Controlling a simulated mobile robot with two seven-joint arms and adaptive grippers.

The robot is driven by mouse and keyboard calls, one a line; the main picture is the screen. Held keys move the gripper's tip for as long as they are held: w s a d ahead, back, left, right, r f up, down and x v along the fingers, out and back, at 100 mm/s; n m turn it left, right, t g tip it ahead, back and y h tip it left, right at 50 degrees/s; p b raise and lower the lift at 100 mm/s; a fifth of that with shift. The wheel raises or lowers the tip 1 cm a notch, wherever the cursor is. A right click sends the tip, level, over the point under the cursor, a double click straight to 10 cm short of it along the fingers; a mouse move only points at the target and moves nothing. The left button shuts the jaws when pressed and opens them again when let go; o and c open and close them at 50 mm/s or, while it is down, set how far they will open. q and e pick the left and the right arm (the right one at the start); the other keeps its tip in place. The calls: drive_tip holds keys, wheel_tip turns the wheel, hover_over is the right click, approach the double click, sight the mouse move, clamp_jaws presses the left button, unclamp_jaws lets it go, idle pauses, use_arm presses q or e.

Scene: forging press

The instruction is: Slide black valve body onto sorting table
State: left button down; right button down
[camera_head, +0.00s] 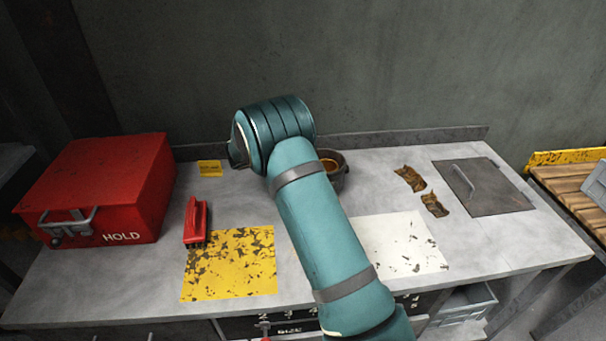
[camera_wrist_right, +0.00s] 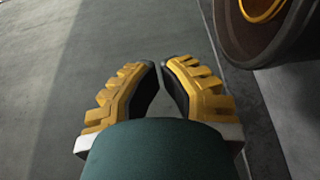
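A dark round body with an orange ring inside (camera_head: 341,182) stands on the grey table (camera_head: 330,235), partly hidden behind my right arm. It may be the black valve body; I cannot tell for sure. Its dark rim and yellow ring also show at the top right of the right wrist view (camera_wrist_right: 272,45). My right gripper (camera_wrist_right: 160,64) has its yellow fingers with black pads brought together at the tips, with nothing seen between them. It is apart from the round body, to its left in the wrist view. In the head view my right arm hides this gripper. My left gripper is out of view.
A red HOLD box (camera_head: 95,190) and a red brush (camera_head: 196,222) are at the left. A worn yellow patch (camera_head: 230,265) and a white patch (camera_head: 395,243) mark the tabletop. Brown scraps (camera_head: 410,179) and a handled metal plate (camera_head: 485,187) lie at the right. A wall stands behind.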

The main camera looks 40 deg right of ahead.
drive_tip(key=w+f+b, duration=0.1)
drive_tip(key=f, duration=0.4)
drive_tip(key=f+b, duration=0.1)
drive_tip(key=f, duration=0.4)
drive_tip(key=w+f+b, duration=0.1)
drive_tip(key=f+b, duration=0.1)
drive_tip(key=f, duration=0.3)
drive_tip(key=shift+w+a+f, duration=0.1)
drive_tip(key=shift+w+f, duration=0.1)
drive_tip(key=shift+w, duration=0.15)
drive_tip(key=shift+s+r, duration=0.2)
drive_tip(key=shift+s, duration=0.3)
